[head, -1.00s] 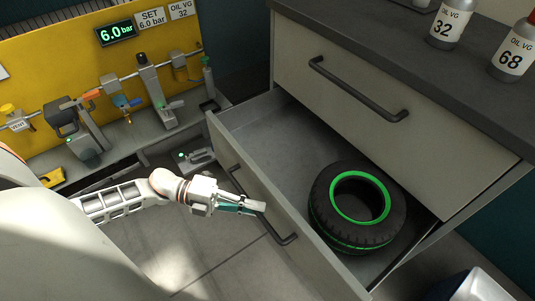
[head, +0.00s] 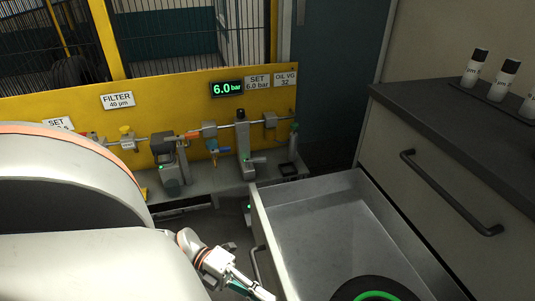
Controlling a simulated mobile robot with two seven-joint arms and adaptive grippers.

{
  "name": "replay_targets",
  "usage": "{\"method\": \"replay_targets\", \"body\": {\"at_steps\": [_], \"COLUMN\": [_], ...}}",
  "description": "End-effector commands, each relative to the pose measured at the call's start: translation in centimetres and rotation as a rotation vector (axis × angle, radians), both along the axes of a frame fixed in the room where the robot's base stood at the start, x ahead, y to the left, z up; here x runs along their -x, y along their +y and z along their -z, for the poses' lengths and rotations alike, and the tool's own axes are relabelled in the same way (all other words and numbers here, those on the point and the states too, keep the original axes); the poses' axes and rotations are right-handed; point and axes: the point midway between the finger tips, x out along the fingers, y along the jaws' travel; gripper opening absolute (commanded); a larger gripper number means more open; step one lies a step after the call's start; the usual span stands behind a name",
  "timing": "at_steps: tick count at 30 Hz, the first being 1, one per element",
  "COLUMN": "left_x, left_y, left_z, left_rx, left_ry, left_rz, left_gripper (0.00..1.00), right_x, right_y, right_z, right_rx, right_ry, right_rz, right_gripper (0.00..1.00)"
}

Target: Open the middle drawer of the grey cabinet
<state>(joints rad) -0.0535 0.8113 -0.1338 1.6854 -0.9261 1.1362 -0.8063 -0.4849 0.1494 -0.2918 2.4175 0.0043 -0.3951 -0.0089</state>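The grey cabinet (head: 378,150) stands at the right in the head view. Its top drawer is closed, with a dark bar handle (head: 450,192). The drawer below it (head: 335,215) is pulled well out, and its grey floor shows. A black tyre with a green ring (head: 372,296) lies inside, cut off by the bottom edge. That drawer's handle (head: 255,265) is on its front. My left gripper (head: 252,291) is at the bottom edge beside this handle; whether it touches it or holds it cannot be seen. My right gripper is not in view.
A yellow panel with a 6.0 bar display (head: 227,88) and a bench of fittings (head: 230,176) stands behind the drawer. Small bottles (head: 505,80) stand on the cabinet top. A wire fence (head: 190,45) is at the back.

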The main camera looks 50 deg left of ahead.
Motion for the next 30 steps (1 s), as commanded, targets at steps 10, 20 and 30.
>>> {"method": "replay_targets", "body": {"at_steps": [10, 20, 30], "left_x": [-0.2, 0.1, 2.5], "left_y": [0.1, 0.4, 5.6], "left_z": [-0.1, 0.0, -0.7], "left_rx": [-0.001, -0.001, -0.005], "left_ry": [-0.002, 0.000, 0.004], "left_rz": [-0.003, -0.001, -0.001], "left_gripper": [0.28, 0.28, 0.28], "right_x": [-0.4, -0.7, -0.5], "right_y": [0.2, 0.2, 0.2], "right_z": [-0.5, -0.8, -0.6], "right_rx": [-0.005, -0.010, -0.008], "right_ry": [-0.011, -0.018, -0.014], "right_rz": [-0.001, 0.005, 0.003], "right_gripper": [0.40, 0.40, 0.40]}}
